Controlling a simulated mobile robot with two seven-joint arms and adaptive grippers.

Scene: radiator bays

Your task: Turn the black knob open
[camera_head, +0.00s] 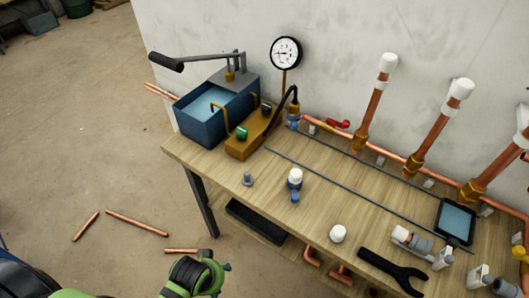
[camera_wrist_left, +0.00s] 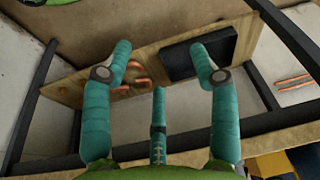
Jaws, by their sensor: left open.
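A small black knob (camera_head: 266,109) sits on the brown pump block (camera_head: 246,139) beside the blue water tank (camera_head: 197,132), near the back left of the workbench. A green knob (camera_head: 241,132) sits nearer on the same block. My left gripper (camera_wrist_left: 160,65) is open and empty, its teal fingers spread in the left wrist view. In the head view my left wrist is at the bottom, in front of the bench and well away from the black knob; the fingers are mostly hidden there. The left wrist view does not show the knob. My right gripper is not in view.
The pump's long lever (camera_head: 210,60) reaches out above the tank. A gauge (camera_head: 286,53) and black hose (camera_head: 296,95) stand behind the block. Copper pipes (camera_head: 375,100) line the wall. A grey fitting (camera_head: 248,179) and blue-white valve (camera_head: 295,179) stand on the bench front.

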